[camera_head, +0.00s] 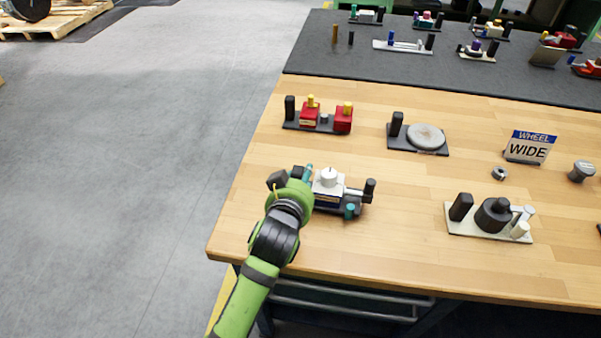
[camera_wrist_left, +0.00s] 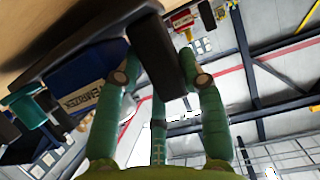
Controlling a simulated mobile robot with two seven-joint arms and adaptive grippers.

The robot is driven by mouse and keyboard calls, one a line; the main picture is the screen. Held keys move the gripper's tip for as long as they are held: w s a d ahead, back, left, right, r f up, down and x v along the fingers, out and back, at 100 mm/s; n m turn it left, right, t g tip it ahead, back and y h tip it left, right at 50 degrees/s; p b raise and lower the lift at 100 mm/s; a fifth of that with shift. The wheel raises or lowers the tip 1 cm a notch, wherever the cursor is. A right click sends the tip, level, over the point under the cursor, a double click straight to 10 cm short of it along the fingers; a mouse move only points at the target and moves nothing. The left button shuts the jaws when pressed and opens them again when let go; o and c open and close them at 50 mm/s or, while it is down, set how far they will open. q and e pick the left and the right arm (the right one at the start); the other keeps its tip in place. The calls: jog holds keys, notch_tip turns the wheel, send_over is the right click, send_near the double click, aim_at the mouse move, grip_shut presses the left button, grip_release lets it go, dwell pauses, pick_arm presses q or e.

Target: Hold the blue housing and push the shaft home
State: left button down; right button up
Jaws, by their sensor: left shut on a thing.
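The blue housing (camera_head: 327,199) with a white top and round white cap (camera_head: 329,175) sits on a dark base near the bench's left front. A light shaft (camera_head: 354,192) sticks out to its right, with a black upright piece (camera_head: 369,187) at its outer end. My left gripper (camera_head: 290,180) is at the left end of this unit. In the left wrist view its teal fingers (camera_wrist_left: 165,85) are shut on a black block (camera_wrist_left: 155,55). The shaft's inner end is hidden. My right gripper is out of view.
A small teal-topped part (camera_head: 350,211) stands in front of the shaft. A red two-block unit (camera_head: 323,116) and a round-disc unit (camera_head: 424,137) stand behind. A black cylinder unit (camera_head: 492,214) is at right, near a WHEEL WIDE sign (camera_head: 529,147). The wood right of the shaft is clear.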

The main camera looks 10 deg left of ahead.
pick_arm(q)
jog(key=shift+f, duration=0.65)
dwell(1.0)
jog(key=shift+s+f, duration=0.1)
jog(key=shift+f, duration=0.05)
jog(key=shift+r, duration=0.4)
dwell(1.7)
jog(key=c, duration=0.7)
grip_release()
jog(key=v, duration=1.2)
jog(key=shift+a, duration=0.1)
